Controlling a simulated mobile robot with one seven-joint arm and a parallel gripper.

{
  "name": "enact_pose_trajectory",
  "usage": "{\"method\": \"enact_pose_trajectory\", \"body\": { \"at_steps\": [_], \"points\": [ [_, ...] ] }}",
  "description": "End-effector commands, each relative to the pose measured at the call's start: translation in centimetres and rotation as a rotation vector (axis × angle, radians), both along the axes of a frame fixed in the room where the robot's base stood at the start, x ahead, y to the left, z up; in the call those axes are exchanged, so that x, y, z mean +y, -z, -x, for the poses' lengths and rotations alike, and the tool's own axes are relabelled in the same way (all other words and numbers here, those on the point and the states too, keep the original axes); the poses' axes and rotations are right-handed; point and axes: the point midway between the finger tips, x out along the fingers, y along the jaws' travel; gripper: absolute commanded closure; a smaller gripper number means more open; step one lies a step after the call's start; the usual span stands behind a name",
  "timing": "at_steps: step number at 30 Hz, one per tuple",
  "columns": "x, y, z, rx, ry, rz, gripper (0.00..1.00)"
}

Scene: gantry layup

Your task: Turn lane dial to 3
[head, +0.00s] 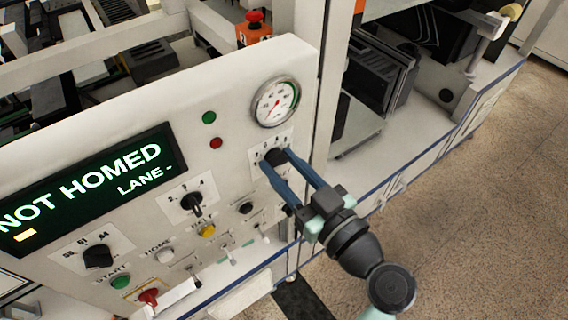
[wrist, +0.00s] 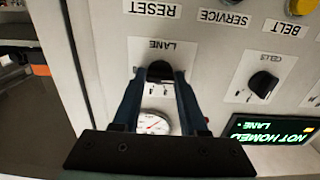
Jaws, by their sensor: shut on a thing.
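The lane dial (head: 275,156) is a black knob on a white plate, below the round gauge on the control panel. In the wrist view the lane dial (wrist: 160,70) sits under an upside-down LANE label. My gripper (head: 278,162) has its two blue fingers shut on the knob, one on each side; the fingers also show in the wrist view (wrist: 160,82). The fingers cover part of the plate, so the pointer's number cannot be read. The display (head: 95,188) reads NOT HOMED and LANE -.
The cells dial (wrist: 263,84) is beside the lane dial. A yellow belt button (head: 208,230), a gauge (head: 275,102) and a red-topped emergency stop (head: 254,17) are close by. Open floor (head: 470,210) lies to the right.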

Motion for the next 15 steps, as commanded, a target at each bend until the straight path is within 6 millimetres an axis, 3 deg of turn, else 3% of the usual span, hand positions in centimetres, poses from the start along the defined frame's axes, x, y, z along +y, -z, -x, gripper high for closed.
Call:
{"method": "enact_pose_trajectory", "body": {
  "at_steps": [15],
  "points": [
    [0.02, 0.06, 0.01, 0.107, -0.001, -0.149, 1.00]
  ]
}}
